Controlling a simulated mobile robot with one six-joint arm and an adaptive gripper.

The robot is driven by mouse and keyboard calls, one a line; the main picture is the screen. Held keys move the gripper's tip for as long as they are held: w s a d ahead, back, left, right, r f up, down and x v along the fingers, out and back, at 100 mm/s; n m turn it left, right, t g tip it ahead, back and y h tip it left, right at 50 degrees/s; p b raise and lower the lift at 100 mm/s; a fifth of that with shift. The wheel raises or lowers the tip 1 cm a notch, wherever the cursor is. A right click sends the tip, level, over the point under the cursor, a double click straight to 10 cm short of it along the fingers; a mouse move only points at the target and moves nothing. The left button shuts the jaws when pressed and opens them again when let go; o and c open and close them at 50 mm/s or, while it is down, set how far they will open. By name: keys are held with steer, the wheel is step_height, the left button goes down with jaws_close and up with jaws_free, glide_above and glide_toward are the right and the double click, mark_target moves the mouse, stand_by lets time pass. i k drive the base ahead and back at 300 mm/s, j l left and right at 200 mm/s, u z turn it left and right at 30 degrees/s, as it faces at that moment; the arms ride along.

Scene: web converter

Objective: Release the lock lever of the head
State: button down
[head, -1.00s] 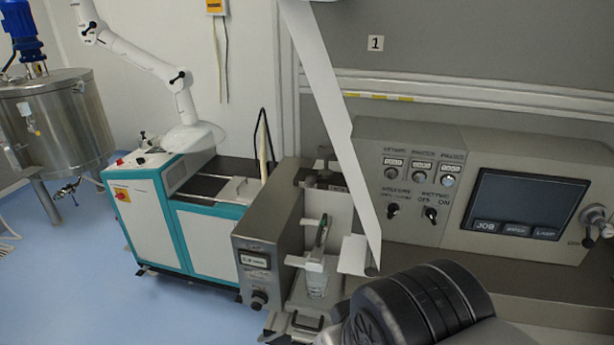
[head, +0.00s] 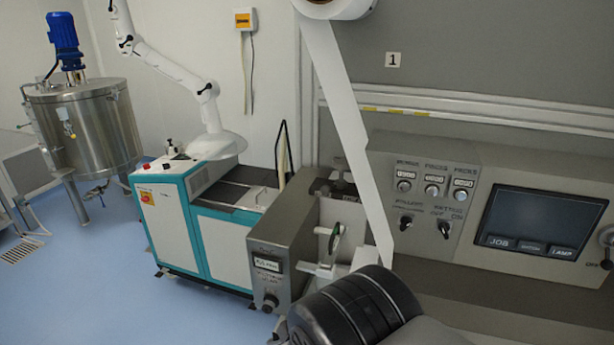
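The head (head: 285,245) is a grey box-shaped unit with a small display and a knob on its front, standing left of the control panel. A dark ribbed rounded part of my own arm fills the bottom middle and hides the area below the bracket. My gripper's fingers are not visible.
A white web strip (head: 345,120) runs down from a roll (head: 333,8) to behind my arm. A control panel (head: 470,200) with knobs and a screen stands right. A teal and white cabinet (head: 165,225), a white robot arm (head: 175,75) and a steel tank (head: 90,130) are left.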

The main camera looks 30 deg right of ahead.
mark_target(325, 190)
steer(key=i+j+u, duration=0.2)
steer(key=i+j, duration=0.15)
steer(key=j, duration=0.25)
steer(key=i+j+u, duration=0.25)
steer(key=i+j, duration=0.15)
steer(key=j, duration=0.15)
steer(key=i+l+z, duration=0.1)
steer(key=i+z, duration=0.2)
steer(key=z, duration=0.15)
steer(key=i+z, duration=0.3)
steer(key=z, duration=0.15)
steer(key=i+j+z, duration=0.15)
steer(key=z, duration=0.35)
steer(key=i+j+z, duration=0.3)
steer(key=z, duration=0.15)
steer(key=i+z, duration=0.25)
steer(key=z, duration=0.15)
steer(key=i+j+z, duration=0.15)
steer(key=i+z, duration=0.25)
steer(key=i+j+z, duration=0.15)
steer(key=z, duration=0.2)
steer(key=i+j+z, duration=0.2)
steer(key=z, duration=0.2)
